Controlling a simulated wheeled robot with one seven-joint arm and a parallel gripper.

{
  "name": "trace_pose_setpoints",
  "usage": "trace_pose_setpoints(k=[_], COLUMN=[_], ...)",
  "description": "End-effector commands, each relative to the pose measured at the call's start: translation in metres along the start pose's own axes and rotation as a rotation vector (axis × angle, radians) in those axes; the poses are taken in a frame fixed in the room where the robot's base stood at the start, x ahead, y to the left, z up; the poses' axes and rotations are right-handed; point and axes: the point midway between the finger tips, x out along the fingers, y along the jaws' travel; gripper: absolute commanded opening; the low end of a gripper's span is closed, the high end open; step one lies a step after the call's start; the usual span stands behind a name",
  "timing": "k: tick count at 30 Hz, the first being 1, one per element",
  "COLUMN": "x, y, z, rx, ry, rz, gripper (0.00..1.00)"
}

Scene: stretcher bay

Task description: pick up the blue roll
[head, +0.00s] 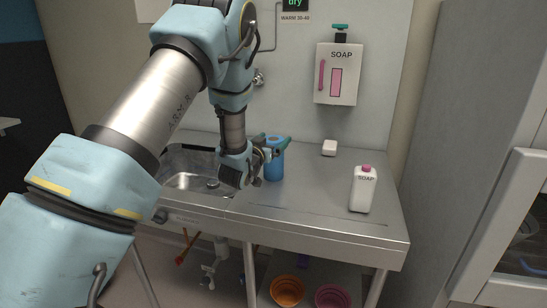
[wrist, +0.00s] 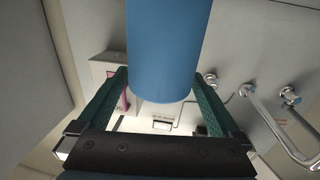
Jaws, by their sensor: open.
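The blue roll (head: 275,168) stands upright on the steel counter, just right of the sink basin. My gripper (head: 277,147) is at the roll's upper part, partly covering it from the left. In the wrist view, the blue roll (wrist: 167,50) fills the top middle. The green fingers of my gripper (wrist: 163,80) are open, one on each side of the roll. I cannot tell whether either finger touches it.
A white soap bottle (head: 363,190) with a pink cap stands at the counter's right. A small white block (head: 329,148) lies behind it. A soap dispenser (head: 337,75) hangs on the wall. The sink (head: 185,180) is at left. Orange (head: 287,290) and pink (head: 333,297) bowls sit below.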

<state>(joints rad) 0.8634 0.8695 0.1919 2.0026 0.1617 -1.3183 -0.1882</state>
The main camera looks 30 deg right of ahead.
Motion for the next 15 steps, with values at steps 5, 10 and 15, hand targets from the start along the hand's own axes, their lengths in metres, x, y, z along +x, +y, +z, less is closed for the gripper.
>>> trace_pose_setpoints(k=[5,10,15], x=[-0.0002,-0.0003,-0.0003], y=[0.0,0.0,0.0], z=[0.0001,0.0,0.0], rx=[0.0,0.0,0.0], ry=[0.0,0.0,0.0], rz=[0.0,0.0,0.0], gripper=[0.89,0.7,0.51])
